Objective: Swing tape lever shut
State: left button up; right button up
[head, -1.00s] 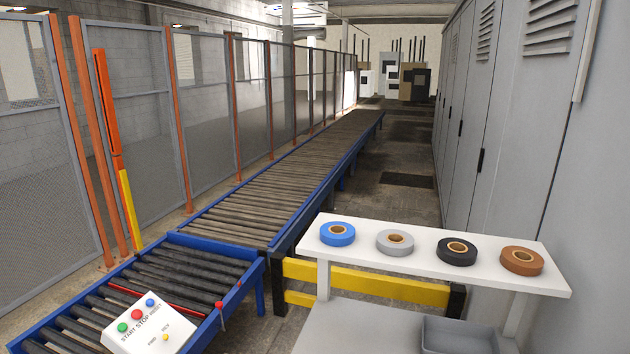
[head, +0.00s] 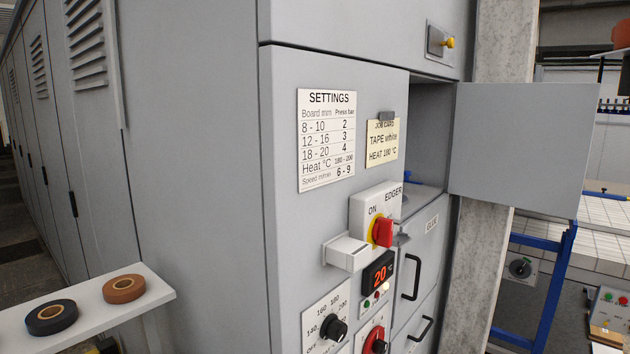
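No tape lever can be clearly made out. The grey edger cabinet (head: 200,150) fills the middle of the head view. Its compartment (head: 430,130) is open, and a grey door panel (head: 520,145) stands swung out to the right. Part of something blue (head: 422,192) shows low inside the compartment; the rest is hidden by the cabinet front. A small plate with a yellow knob (head: 449,42) is above the opening. A job card (head: 381,142) reads "TAPE white, HEAT 180 °C". Neither of my grippers is in view.
A red switch (head: 382,232) marked ON, a display reading 20 (head: 379,272) and dials (head: 334,327) stick out of the front. A white shelf (head: 150,292) at lower left carries black (head: 50,317) and brown (head: 124,288) tape rolls. The swung-out door juts into the space at right.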

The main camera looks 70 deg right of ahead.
aim_at(407, 175)
jog(key=z, duration=2.7)
jog(key=i+l+z, duration=0.1)
jog(key=i+l, duration=0.35)
jog(key=l, duration=0.25)
jog(key=i+l, duration=0.5)
jog(key=i+l+z, duration=0.15)
jog(key=i+l, duration=0.3)
jog(key=l, duration=0.3)
